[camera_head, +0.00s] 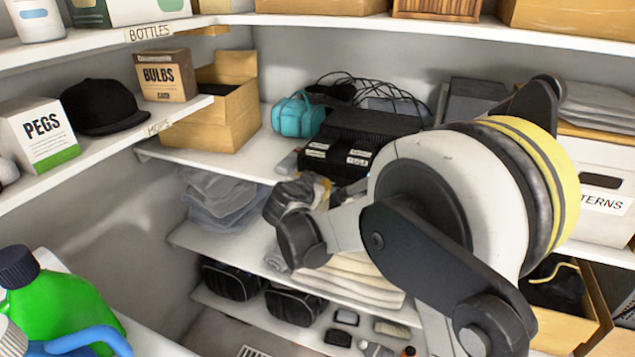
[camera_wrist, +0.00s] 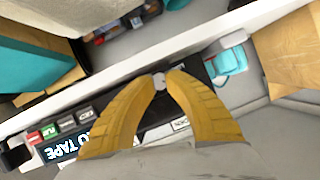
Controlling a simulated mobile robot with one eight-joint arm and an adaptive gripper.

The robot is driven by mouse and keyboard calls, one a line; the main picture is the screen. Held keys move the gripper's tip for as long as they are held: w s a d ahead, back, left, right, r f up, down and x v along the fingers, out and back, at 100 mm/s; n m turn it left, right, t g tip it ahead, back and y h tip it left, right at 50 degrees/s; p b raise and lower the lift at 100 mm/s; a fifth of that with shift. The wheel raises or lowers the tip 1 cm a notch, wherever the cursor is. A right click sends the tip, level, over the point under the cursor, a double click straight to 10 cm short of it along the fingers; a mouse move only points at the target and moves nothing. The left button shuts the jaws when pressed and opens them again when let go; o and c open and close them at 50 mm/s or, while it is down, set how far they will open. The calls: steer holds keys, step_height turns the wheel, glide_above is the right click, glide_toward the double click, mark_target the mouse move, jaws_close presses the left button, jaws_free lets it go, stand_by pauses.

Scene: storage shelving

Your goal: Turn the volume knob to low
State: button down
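The tape player is a black box (camera_head: 372,124) on the middle shelf in the head view, with white labels on its front. In the wrist view its front (camera_wrist: 62,148) shows "TAPE" lettering and a row of small buttons, one red and one green. A small round light-grey knob (camera_wrist: 160,82) sits between the tips of my gripper's yellow fingers (camera_wrist: 163,76). The fingers converge, and their tips close on either side of the knob with no clear gap. In the head view my gripper (camera_head: 322,187) is in front of the player, mostly hidden by my wrist.
A teal bag (camera_head: 298,117) stands left of the player, with black cables (camera_head: 375,86) behind. An open cardboard box (camera_head: 228,110) is further left. Folded cloths (camera_head: 350,278) lie on the shelf below. A white shelf edge (camera_wrist: 190,50) crosses the wrist view close to my fingers.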

stand_by(0.4)
steer(key=shift+a+n+g+h, duration=0.1)
steer(key=shift+n+g+h, duration=0.2)
steer(key=shift+n+h, duration=0.55)
steer(key=c, duration=1.6)
jaws_free()
steer(key=shift+f, duration=0.1)
steer(key=shift+o, duration=0.2)
steer(key=v, duration=1.2)
